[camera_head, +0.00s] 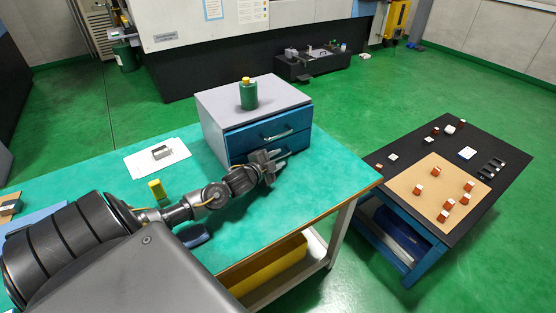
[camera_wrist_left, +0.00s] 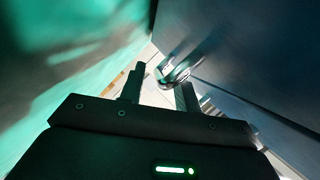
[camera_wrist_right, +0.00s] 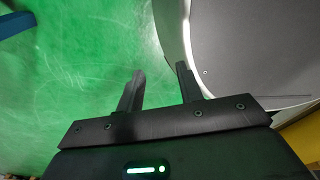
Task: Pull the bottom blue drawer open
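The drawer unit (camera_head: 215,102) stands on the green-topped bench and has two blue drawers. The top drawer (camera_head: 245,139) has a silver handle and is closed. The bottom blue drawer (camera_head: 301,139) looks closed; my left gripper covers much of its front. My left gripper (camera_head: 284,159) is in front of it, fingers apart. In the left wrist view a metal handle (camera_wrist_left: 176,76) lies at the fingertips (camera_wrist_left: 158,86), close to the right finger; I cannot tell whether they touch. My right gripper (camera_wrist_right: 158,76) is open and empty over green floor.
A green bottle (camera_head: 248,97) with a yellow cap stands on the drawer unit. A low black-topped table (camera_head: 395,174) stands to the right.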

